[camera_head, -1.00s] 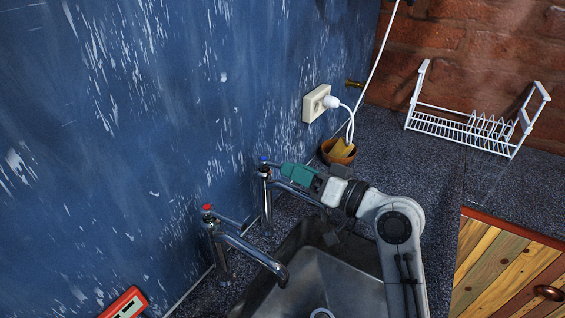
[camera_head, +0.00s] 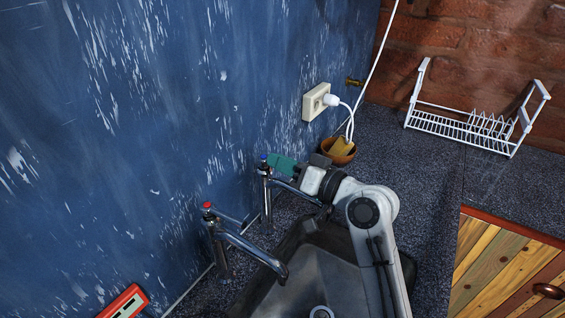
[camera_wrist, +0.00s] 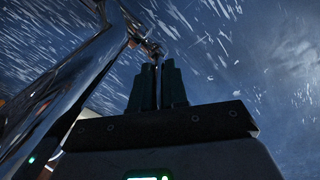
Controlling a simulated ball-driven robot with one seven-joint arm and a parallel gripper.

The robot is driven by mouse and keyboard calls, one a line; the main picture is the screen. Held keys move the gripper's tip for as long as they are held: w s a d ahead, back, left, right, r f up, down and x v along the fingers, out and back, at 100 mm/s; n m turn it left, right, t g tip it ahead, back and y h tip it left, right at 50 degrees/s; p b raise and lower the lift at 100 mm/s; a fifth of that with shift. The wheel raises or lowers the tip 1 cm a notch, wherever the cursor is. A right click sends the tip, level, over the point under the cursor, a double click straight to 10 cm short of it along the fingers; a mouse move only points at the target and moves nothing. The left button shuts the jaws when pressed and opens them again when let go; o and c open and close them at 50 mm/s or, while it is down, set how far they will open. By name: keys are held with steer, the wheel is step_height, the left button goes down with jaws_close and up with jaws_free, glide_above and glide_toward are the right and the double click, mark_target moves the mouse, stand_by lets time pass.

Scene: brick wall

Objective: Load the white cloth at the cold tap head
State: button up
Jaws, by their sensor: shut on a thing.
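The cold tap (camera_head: 266,195) is a chrome tap with a blue-marked head (camera_head: 264,159), standing against the blue wall behind the sink. My gripper (camera_head: 270,163), with green fingers, reaches in from the right at head height and is shut on the cold tap head. In the wrist view the fingers (camera_wrist: 154,64) are close together, with the small tap head at their tips. The chrome spout (camera_wrist: 85,80) runs large along the left there. The fingers partly hide the head. I can make out no white cloth in either view.
A red-headed tap (camera_head: 217,240) stands nearer, its spout over the steel sink (camera_head: 325,275). A brown bowl with a sponge (camera_head: 340,158) and a wall socket (camera_head: 316,102) with a white cable lie behind my gripper. A white dish rack (camera_head: 465,130) stands at the back right.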

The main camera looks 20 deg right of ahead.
jaws_close()
steer(key=shift+w+d+f+n+y+b, duration=0.15)
steer(key=shift+d+f+n+y+b, duration=0.2)
steer(key=shift+b, duration=0.55)
steer(key=shift+w+r+n+g+y+b, duration=0.1)
steer(key=shift+n+g+y+b, duration=0.25)
steer(key=shift+g+y+b, duration=0.5)
steer(key=shift+r+n+b, duration=0.2)
steer(key=shift+n+b, duration=0.2)
steer(key=o, duration=0.6)
jaws_free()
